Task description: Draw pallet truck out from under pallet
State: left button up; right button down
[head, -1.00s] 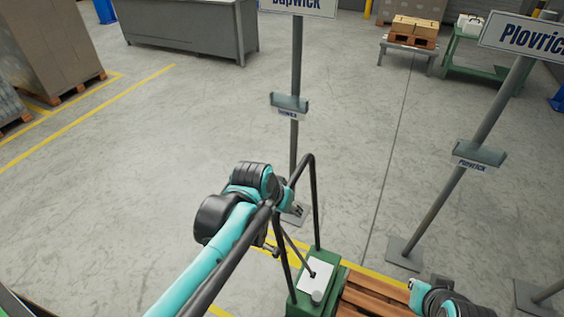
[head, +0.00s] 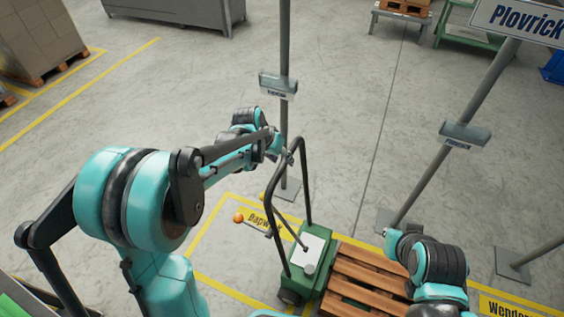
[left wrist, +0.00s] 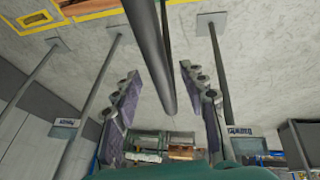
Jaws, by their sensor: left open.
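The pallet truck (head: 292,277) has a green body, a white top plate and a tall black loop handle (head: 305,185). It stands against the left end of the wooden pallet (head: 350,272); its forks are hidden. My left gripper (head: 285,157) is at the upper left part of the loop handle. In the left wrist view my left gripper (left wrist: 160,85) has its two fingers apart, with a dark bar (left wrist: 146,38) running between them. I see no clear grip on it. My right arm hangs over the pallet's right side; its finger state does not show.
Yellow lines and a "Dapwick" floor label (head: 266,220) lie left of the truck. A thin sign post (head: 285,120) stands just behind the handle, and the Plovrick post (head: 440,145) stands behind the pallet. Open grey floor lies to the left and behind.

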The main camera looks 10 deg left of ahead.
pick_arm(q)
jog(key=shift+w+d+f, duration=0.15)
jog(key=shift+d+f, duration=0.05)
jog(key=shift+f, duration=0.35)
jog(key=shift+c, duration=0.4)
grip_shut()
jog(key=shift+a, duration=0.1)
